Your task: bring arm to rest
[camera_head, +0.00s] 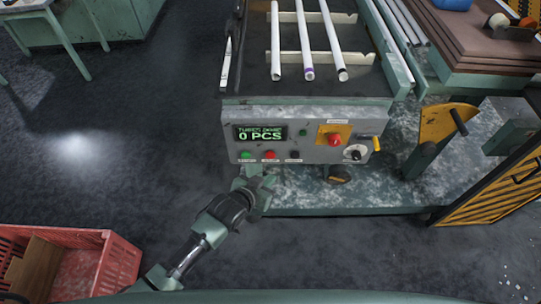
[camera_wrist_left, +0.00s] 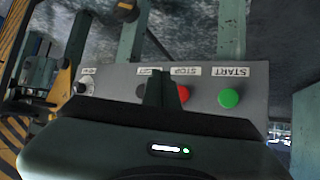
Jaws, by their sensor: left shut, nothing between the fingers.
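My left arm comes in from the lower left in the head view. Its gripper (camera_head: 252,174) is just below and in front of the machine's control panel (camera_head: 307,136). In the left wrist view the shut fingers (camera_wrist_left: 161,88) stand before the panel, which appears upside down, and partly cover the button row near the red STOP button (camera_wrist_left: 183,94). The green START button (camera_wrist_left: 229,98) shows beside it. The fingers hold nothing. Whether they touch the panel I cannot tell. My right gripper is not in view.
Several white tubes (camera_head: 305,45) lie on the machine's top. A red crate (camera_head: 92,262) stands at the lower left. A yellow-black striped panel (camera_head: 495,187) is at the right. The floor left of the machine is clear.

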